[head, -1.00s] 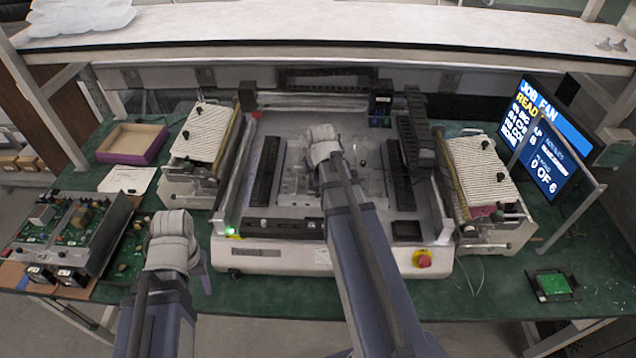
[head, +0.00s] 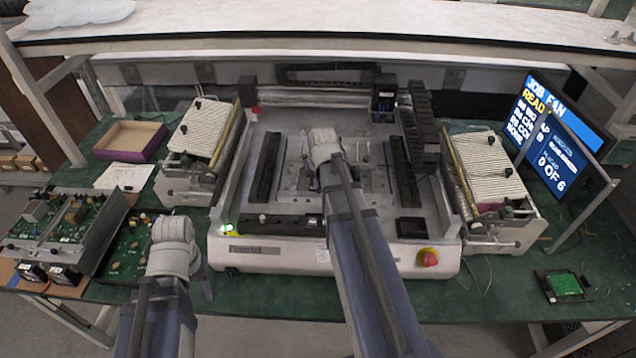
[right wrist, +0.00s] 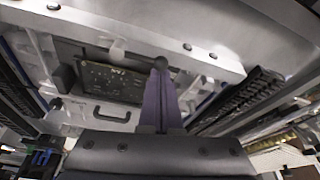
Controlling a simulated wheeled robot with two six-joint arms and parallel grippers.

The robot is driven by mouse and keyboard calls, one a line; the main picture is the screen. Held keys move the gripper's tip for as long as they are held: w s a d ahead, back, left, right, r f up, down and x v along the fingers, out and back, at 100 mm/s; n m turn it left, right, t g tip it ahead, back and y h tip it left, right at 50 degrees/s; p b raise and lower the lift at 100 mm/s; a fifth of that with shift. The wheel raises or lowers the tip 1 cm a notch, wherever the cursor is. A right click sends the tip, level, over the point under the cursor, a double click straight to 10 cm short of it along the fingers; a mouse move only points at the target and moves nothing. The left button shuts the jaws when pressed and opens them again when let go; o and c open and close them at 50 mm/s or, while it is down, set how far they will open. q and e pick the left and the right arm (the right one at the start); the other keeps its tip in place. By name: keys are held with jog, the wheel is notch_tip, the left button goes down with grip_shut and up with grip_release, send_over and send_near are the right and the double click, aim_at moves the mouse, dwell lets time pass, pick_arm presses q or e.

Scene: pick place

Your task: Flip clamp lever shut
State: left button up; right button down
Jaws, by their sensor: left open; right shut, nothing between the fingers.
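In the right wrist view my right gripper (right wrist: 161,88) is shut with its purple fingers together and nothing between them. The fingertips overlap a small dark round knob (right wrist: 160,63) beside a pale bar; it may belong to the clamp lever, and I cannot tell whether they touch. A dark board (right wrist: 112,80) with printed marks lies left of the fingers. In the head view my right gripper (head: 325,150) is over the middle of the machine bed (head: 290,150), and its arm hides what is under it. My left gripper (head: 203,282) is open and empty at the machine's front left.
The white machine (head: 290,258) has a red stop button (head: 427,257) at its front right. Feeder racks (head: 200,130) flank it, with another on the right (head: 488,165). A screen (head: 560,140) stands at right. Circuit boards lie at left.

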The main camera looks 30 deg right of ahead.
aim_at(321, 210)
jog(key=shift+s+a+n+y, duration=0.25)
jog(key=shift+s+n+y, duration=0.05)
jog(key=shift+n, duration=0.4)
jog(key=n, duration=0.1)
jog(key=s+n+y, duration=0.1)
jog(key=n, duration=0.1)
jog(key=shift+s+a, duration=0.25)
jog(key=shift+a, duration=0.15)
jog(key=n, duration=0.1)
jog(key=s+n, duration=0.1)
jog(key=n+y, duration=0.1)
jog(key=n, duration=0.1)
jog(key=shift+s+a, duration=0.15)
jog(key=shift+s, duration=0.15)
jog(key=n, duration=0.1)
jog(key=s+n, duration=0.1)
jog(key=shift+s+n+g+y, duration=0.1)
jog(key=shift+n+g+y, duration=0.2)
jog(key=shift+n+y, duration=0.1)
jog(key=n, duration=0.1)
jog(key=s+n, duration=0.1)
jog(key=n, duration=0.1)
jog(key=shift+s+d+g+y, duration=0.25)
jog(key=shift+d+g+y, duration=0.05)
jog(key=shift+g+y, duration=0.1)
jog(key=shift+s+n, duration=0.2)
jog(key=shift+n, duration=0.2)
jog(key=shift+s+d, duration=0.25)
jog(key=shift+s, duration=0.05)
jog(key=shift+s+d, duration=0.2)
